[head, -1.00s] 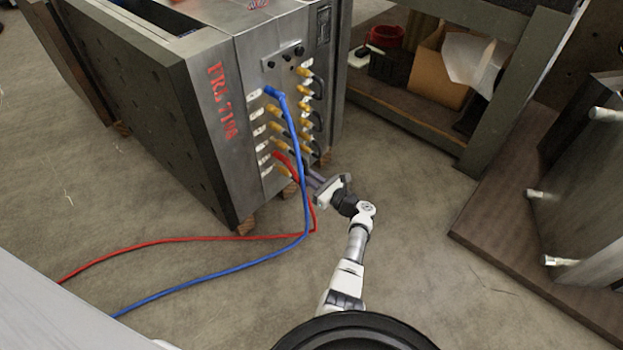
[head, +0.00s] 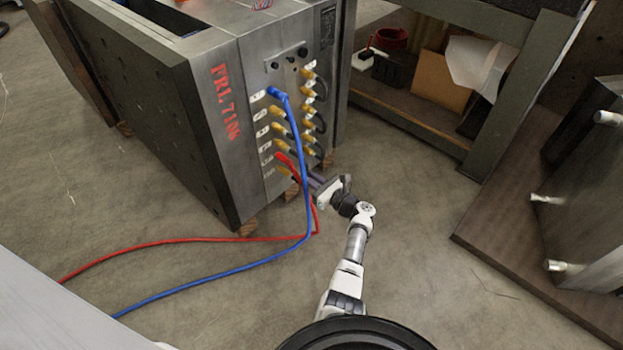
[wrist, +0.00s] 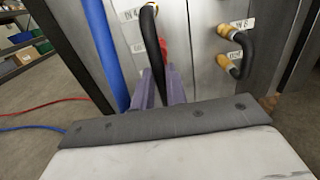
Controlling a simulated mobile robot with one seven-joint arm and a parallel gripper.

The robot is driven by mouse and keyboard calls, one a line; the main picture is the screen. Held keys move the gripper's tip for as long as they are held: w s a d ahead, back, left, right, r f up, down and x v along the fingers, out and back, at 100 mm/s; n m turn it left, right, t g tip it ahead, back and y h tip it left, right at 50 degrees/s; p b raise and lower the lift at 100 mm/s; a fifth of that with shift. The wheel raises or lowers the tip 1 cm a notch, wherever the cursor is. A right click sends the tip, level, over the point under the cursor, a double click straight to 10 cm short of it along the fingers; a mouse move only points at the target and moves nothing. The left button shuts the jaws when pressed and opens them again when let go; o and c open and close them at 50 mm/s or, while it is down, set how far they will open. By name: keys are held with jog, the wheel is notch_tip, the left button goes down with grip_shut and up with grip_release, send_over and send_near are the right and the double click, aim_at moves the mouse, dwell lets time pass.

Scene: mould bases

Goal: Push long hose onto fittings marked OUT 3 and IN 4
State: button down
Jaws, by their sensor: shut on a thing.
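My gripper (head: 313,184) is at the lower part of the mould block's fitting face, in front of the lower fittings. In the wrist view its purple fingers (wrist: 161,88) are shut on a black hose (wrist: 154,45). The hose runs up from between the fingers and bends at its top toward the face beside a white label (wrist: 131,14) that seems to read IN 4. Another label (wrist: 138,47), not clearly legible, is below it. The hose's lower part and other end are hidden by the fingers.
The mould block (head: 180,130) has brass fittings (head: 279,130) in two columns. A blue hose (head: 304,190) and a red hose (head: 180,240) hang close left of my gripper. A short black hose (wrist: 236,50) joins two fittings on the right.

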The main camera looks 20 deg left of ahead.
jog(key=shift+w+a, duration=0.2)
jog(key=shift+a, duration=0.3)
jog(key=c, duration=1.3)
grip_release()
jog(key=shift+c, duration=0.2)
jog(key=shift+o, duration=0.4)
jog(key=o, duration=0.3)
jog(key=shift+d, duration=0.1)
jog(key=p+v, duration=0.2)
jog(key=v, duration=0.5)
